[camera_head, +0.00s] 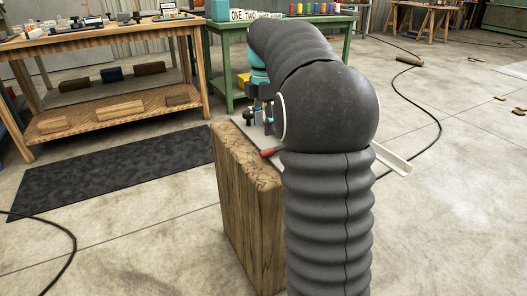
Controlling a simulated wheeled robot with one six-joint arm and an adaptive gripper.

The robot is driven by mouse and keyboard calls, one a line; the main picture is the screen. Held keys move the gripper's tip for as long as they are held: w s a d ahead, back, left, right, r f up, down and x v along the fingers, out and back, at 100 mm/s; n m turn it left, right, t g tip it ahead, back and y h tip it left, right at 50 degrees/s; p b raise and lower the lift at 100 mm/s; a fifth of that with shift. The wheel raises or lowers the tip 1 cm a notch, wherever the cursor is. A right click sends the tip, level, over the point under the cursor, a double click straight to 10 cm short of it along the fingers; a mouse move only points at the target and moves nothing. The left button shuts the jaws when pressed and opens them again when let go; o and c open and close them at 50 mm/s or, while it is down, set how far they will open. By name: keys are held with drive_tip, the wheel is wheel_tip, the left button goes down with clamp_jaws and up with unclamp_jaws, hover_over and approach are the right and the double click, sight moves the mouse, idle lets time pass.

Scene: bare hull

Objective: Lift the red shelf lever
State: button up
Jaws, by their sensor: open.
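The red lever (267,153) shows as a short red piece at the top right edge of a wooden block-like stand (245,200), just left of my dark arm. The rest of the lever is hidden behind my arm. My gripper (252,122) is small and partly hidden beyond my arm, just above and behind the red piece. It is open; I cannot tell whether it touches anything.
A green table (338,52) stands behind my arm. Black cables (437,125) cross the floor. The right floor is mostly clear.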

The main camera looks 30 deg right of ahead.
sight(264, 152)
wheel_tip(264, 152, down, 9)
drive_tip(key=shift+r+b, duration=0.15)
drive_tip(key=shift+b, duration=0.45)
clamp_jaws()
